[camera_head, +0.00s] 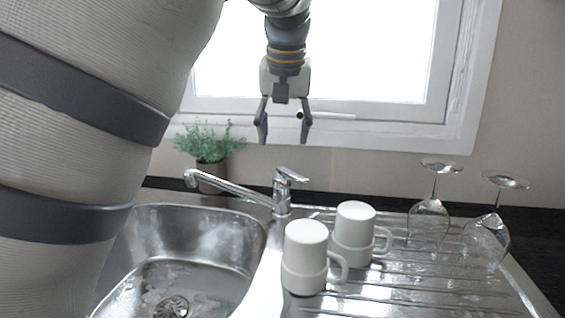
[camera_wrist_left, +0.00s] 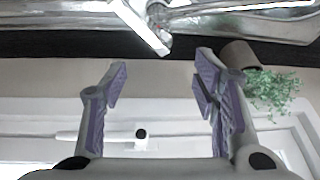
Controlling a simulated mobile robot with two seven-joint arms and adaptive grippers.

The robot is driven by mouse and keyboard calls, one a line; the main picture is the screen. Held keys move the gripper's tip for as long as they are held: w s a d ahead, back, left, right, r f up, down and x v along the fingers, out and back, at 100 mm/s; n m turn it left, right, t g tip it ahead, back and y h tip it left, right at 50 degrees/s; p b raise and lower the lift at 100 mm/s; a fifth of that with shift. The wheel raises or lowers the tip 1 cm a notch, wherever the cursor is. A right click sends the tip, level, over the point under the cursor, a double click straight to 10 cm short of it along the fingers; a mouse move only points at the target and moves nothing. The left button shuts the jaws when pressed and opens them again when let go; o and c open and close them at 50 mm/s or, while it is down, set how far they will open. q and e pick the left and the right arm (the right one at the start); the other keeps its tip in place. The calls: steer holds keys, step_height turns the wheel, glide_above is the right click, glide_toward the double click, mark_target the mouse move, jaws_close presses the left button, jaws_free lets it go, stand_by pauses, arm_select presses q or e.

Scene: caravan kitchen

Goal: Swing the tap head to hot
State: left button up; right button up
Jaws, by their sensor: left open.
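The chrome tap (camera_head: 233,190) stands at the back of the sink, its spout reaching left over the basin. Its lever head (camera_head: 291,174) sits on top of the tap body, with the handle pointing to the right. My left gripper (camera_head: 282,140) hangs open and empty above the tap, in front of the window, apart from the lever. In the left wrist view the open fingers (camera_wrist_left: 161,75) show purple pads, and the tap lever (camera_wrist_left: 141,26) lies beyond the fingertips at the top. My right gripper is not in view.
Two upside-down white mugs (camera_head: 305,245) (camera_head: 353,222) stand on the drainer (camera_head: 410,290) right of the tap. Two upturned wine glasses (camera_head: 428,218) (camera_head: 487,240) stand farther right. A potted plant (camera_head: 211,176) is behind the spout. The basin (camera_head: 190,222) is at left.

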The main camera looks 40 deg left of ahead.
mark_target(283, 169)
arm_select(q)
steer(key=x, duration=1.1)
steer(key=shift+f, duration=0.25)
jaws_close()
steer(key=shift+b, duration=0.3)
